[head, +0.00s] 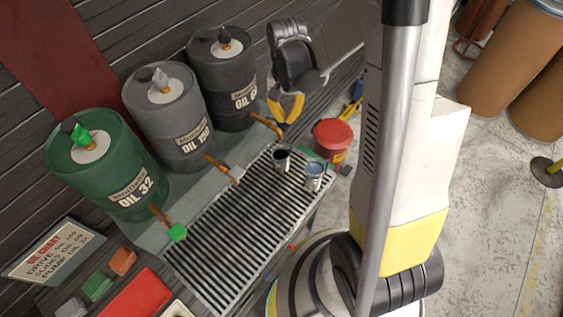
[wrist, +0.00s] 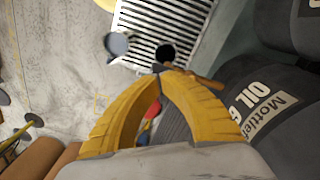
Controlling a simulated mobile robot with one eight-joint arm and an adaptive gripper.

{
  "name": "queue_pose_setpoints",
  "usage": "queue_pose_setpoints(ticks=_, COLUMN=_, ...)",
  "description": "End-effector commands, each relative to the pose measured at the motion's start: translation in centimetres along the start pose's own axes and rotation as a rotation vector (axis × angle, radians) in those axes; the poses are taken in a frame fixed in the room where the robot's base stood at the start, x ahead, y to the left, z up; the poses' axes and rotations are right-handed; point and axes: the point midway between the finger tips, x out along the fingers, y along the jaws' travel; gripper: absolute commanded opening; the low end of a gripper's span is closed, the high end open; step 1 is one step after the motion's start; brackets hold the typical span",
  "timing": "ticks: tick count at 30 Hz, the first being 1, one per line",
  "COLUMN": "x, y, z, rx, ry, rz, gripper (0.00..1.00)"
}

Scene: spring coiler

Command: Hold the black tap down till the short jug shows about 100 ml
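The brass pipe (head: 267,123) of the OIL 68 drum (head: 222,78) reaches over the grate. A black round part (wrist: 165,53), apparently the black tap, shows just beyond my fingertips in the wrist view. A small metal jug (head: 283,166) with a dark top stands below this pipe's end. A second metal jug (head: 314,177) with a bluish top stands to its right. I cannot read a level in either. My gripper (head: 285,117) is above and near the pipe, its yellow fingers brought together at the tips (wrist: 159,73), holding nothing visible. Contact with the tap cannot be told.
The OIL 150 drum (head: 168,115) has a pale tap (head: 238,174). The OIL 32 drum (head: 105,165) has a green tap (head: 177,232). The slatted grate (head: 225,250) is mostly bare. A red-lidded bucket (head: 332,135) stands behind the jugs. A sign (head: 55,252) is at the left.

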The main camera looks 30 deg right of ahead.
Motion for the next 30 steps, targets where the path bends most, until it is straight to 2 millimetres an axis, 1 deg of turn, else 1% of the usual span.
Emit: queue_pose_setpoints(ticks=30, x=3.2, y=0.0, z=0.0, rx=0.0, ry=0.0, rz=0.0, gripper=0.0)
